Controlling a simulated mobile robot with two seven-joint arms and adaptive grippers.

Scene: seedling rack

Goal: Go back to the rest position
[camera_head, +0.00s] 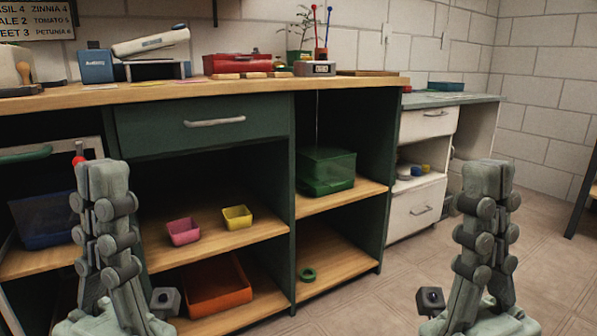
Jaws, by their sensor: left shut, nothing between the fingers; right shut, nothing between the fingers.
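My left gripper (103,168) stands upright in the left foreground, its fingers together with nothing between them. It is in front of the green cabinet and hides part of the left shelves. My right gripper (487,168) stands upright in the right foreground, also shut and empty. It is in front of the floor and hides part of the white drawer unit's right side. Neither gripper appears to touch anything.
The green cabinet (139,141) has a wooden worktop (255,90). Its shelves hold a pink pot (183,232), a yellow pot (237,217), an orange tray (217,290) and a green bin (326,171). A white drawer unit (414,212) stands behind right. Floor (370,290) is clear between my grippers.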

